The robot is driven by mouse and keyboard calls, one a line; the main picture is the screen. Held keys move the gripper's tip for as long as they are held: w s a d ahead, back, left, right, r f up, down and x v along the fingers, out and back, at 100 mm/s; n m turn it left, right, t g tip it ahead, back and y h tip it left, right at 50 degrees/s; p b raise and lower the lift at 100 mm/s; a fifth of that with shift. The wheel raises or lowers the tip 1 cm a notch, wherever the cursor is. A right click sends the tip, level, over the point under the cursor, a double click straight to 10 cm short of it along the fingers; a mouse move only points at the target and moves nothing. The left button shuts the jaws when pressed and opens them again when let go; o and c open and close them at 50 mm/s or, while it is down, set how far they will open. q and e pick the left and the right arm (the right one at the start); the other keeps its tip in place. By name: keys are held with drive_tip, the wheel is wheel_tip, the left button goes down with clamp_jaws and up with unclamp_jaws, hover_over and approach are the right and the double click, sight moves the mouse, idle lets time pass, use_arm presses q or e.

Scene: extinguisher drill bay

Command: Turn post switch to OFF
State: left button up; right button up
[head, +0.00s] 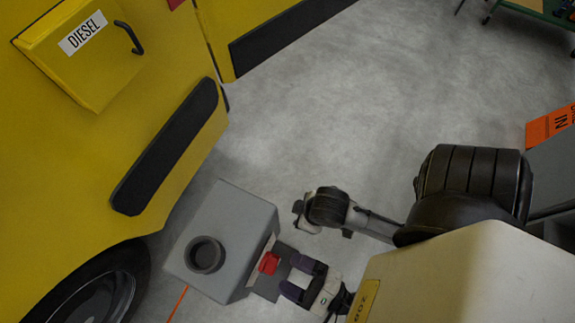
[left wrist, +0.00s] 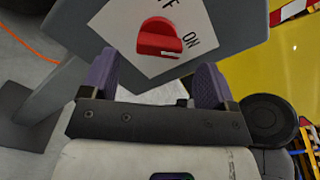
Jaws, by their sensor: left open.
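The red post switch (left wrist: 160,38) sits on a white label plate (left wrist: 125,32) on a grey panel in the left wrist view. "ON" is readable beside the knob, and a cut-off word ending in "F" shows at the top edge. I cannot tell which mark the knob points to. In the head view the red switch (head: 268,263) is on the side of the grey post (head: 232,215). My left gripper (head: 297,279) is open, its purple fingers facing the switch. In the left wrist view the knob shows ahead of the fingers (left wrist: 154,75), apart from them. My right gripper is not visible.
A yellow vehicle with a DIESEL flap (head: 85,50) and a black tyre (head: 92,292) stands left of the post. A dark round opening (head: 205,254) is on the post's top. An orange sign (head: 550,127) is at the right. Grey floor (head: 330,110) beyond is clear.

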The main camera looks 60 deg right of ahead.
sight(273, 267)
use_arm(q)
drive_tip(key=shift+w+a, duration=0.15)
drive_tip(key=shift+w, duration=2.45)
drive_tip(key=shift+b, duration=0.3)
drive_tip(key=c, duration=0.9)
